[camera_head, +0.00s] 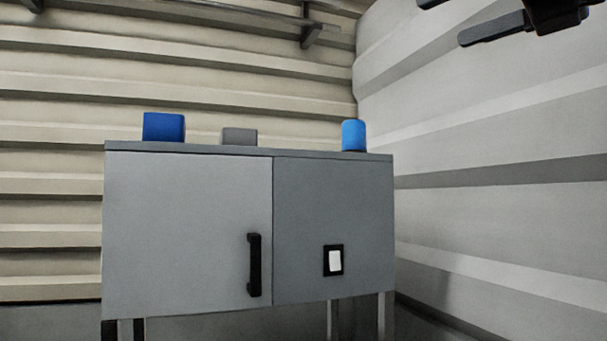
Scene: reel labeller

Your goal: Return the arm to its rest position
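My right gripper (440,22) shows at the top right corner, partly cut off by the picture's edge. Its two dark fingers point left and stand apart, with nothing between them. It is in front of the pale ribbed wall, above and to the right of the grey cabinet (190,230), and touches nothing visible. My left gripper is not in view.
The cabinet stands on legs, its door shut, with a black handle (254,265) and a white switch (335,261). A dark blue block (163,127), a grey block (239,137) and a light blue cylinder (353,136) sit on top. Ribbed walls (480,130) enclose the space.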

